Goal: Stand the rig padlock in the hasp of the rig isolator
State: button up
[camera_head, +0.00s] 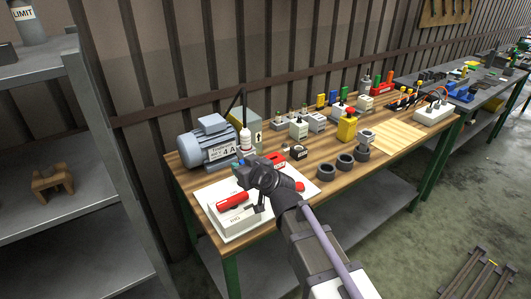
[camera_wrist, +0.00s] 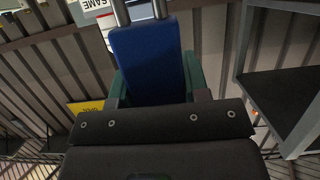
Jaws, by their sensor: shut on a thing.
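The rig padlock is a blue block with a metal shackle. In the wrist view the padlock (camera_wrist: 150,62) is between the fingers of my gripper (camera_wrist: 158,85), which is shut on it. The shackle legs reach to the top edge of that view, and the shackle's end is out of frame. In the head view my gripper (camera_head: 246,174) is above and behind the rig isolator, apart from it. The rig isolator (camera_head: 238,222) is a white box marked RIG with a red handle (camera_head: 232,201), on a white sheet at the bench's near left. Its hasp cannot be made out.
A grey motor (camera_head: 207,143) and a white bottle (camera_head: 246,139) stand behind. Another red handle (camera_head: 299,186) lies by my arm. Black rings (camera_head: 328,172), a yellow block (camera_head: 347,128) and several small devices fill the bench's middle. A grey shelf (camera_head: 60,211) stands left.

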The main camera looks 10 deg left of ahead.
jog(key=shift+s, duration=0.1)
notch_tip(320, 180, down, 6)
jog(key=b, duration=0.5)
jog(key=shift+b, duration=0.4)
jog(key=shift+f+b, duration=1.65)
jog(key=shift+b, duration=0.05)
dwell(0.8)
jog(key=shift+r, duration=0.2)
jog(key=shift+r+p, duration=1.3)
jog(key=shift+p, duration=0.2)
jog(key=shift+f, duration=0.2)
jog(key=shift+f+b, duration=0.35)
jog(key=shift+b, duration=0.2)
jog(key=shift+f+b, duration=0.95)
